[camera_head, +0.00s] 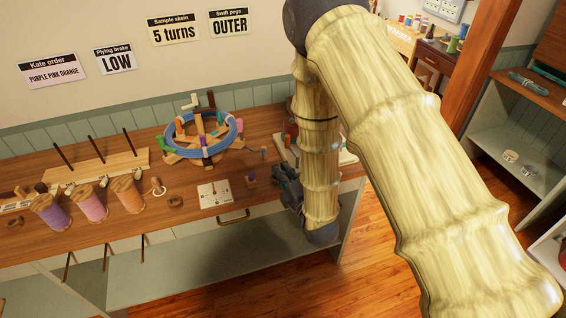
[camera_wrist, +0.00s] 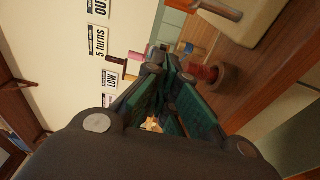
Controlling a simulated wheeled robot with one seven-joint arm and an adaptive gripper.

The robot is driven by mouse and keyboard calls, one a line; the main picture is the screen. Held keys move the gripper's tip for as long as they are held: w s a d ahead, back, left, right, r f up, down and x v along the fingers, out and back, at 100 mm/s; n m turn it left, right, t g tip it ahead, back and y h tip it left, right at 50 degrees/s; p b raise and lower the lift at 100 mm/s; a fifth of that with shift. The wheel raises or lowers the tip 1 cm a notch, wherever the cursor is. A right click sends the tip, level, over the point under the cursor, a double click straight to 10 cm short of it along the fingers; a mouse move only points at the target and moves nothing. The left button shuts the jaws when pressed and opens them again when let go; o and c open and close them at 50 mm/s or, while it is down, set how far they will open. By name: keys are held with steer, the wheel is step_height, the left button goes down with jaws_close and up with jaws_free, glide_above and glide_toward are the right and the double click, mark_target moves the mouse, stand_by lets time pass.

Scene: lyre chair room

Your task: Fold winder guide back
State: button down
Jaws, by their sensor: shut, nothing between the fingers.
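My gripper (camera_head: 288,186) is shut and empty, in front of the table edge, partly hidden by my arm in the head view. In the wrist view its fingertips (camera_wrist: 168,62) meet just left of a red cylinder on a brown disc (camera_wrist: 218,76); I cannot tell if they touch it. What looks like the winder, a pale base (camera_head: 346,157) with dark red parts (camera_head: 290,130), is mostly hidden behind my arm. I cannot make out the guide or its angle.
A blue ring swift (camera_head: 238,133) with coloured pegs stands left of my arm. Purple (camera_head: 49,212), pink (camera_head: 90,203) and orange (camera_head: 128,194) spools stand along the front. A white card (camera_head: 215,194) lies flat. An open shelf (camera_head: 180,275) is below the table.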

mark_target(292, 151)
steer(key=shift+w+a+p, duration=0.2)
steer(key=shift+w+p, duration=1.9)
steer(key=shift+w, duration=3.1)
